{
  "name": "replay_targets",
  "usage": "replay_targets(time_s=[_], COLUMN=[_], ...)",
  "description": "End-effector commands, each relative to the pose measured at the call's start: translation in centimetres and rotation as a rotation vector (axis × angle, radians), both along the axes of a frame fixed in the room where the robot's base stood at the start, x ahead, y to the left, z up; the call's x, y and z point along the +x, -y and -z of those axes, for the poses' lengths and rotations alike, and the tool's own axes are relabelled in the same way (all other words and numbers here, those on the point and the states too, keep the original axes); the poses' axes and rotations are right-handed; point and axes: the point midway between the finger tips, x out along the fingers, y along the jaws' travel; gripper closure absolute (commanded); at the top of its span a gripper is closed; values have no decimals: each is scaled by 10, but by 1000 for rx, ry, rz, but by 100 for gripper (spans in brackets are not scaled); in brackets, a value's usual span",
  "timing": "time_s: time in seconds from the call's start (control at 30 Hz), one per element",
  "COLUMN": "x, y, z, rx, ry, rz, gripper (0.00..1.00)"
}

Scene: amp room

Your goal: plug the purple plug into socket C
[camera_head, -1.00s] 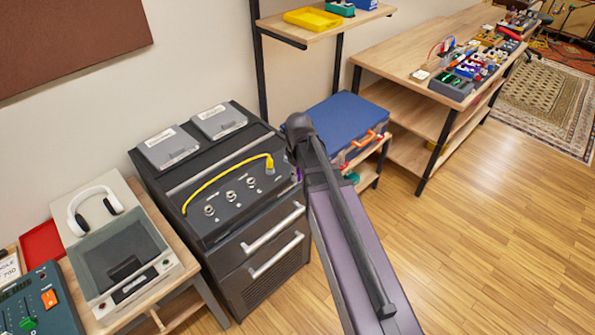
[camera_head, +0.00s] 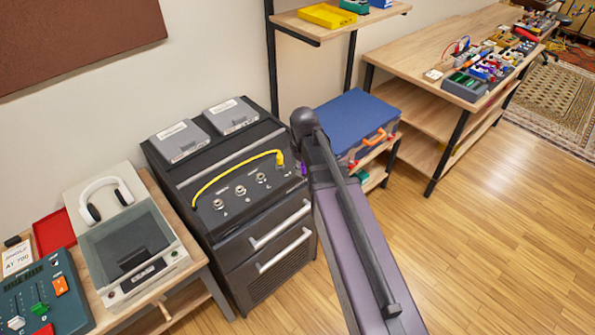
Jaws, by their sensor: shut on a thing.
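The dark amp cabinet (camera_head: 210,235) stands left of my arm, with a sloped panel on top. Three round metal sockets show on it: a left one (camera_head: 218,204), a middle one (camera_head: 240,190) and a right one (camera_head: 261,178). Their letters are too small to read, so I cannot tell which is C. A yellow plug (camera_head: 280,159) with a yellow cable sits at the panel's far right end. A small purple bit, possibly the purple plug (camera_head: 303,169), shows at my arm's left edge beside the panel. My arm hides my gripper and whatever it holds.
A turntable with white headphones (camera_head: 105,195) stands on a wooden table at left. A blue case (camera_head: 355,118) sits on a low stand behind my arm. A long bench (camera_head: 430,75) with pedals is at back right. The wooden floor (camera_head: 500,240) at right is clear.

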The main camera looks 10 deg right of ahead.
Motion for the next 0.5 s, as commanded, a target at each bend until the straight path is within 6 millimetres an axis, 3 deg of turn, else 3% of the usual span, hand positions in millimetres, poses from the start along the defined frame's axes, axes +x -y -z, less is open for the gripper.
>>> replay_targets(time_s=[0.5], x=[56], y=[-103], z=[-24], rx=[0], ry=[0], rz=[-4], gripper=[100])
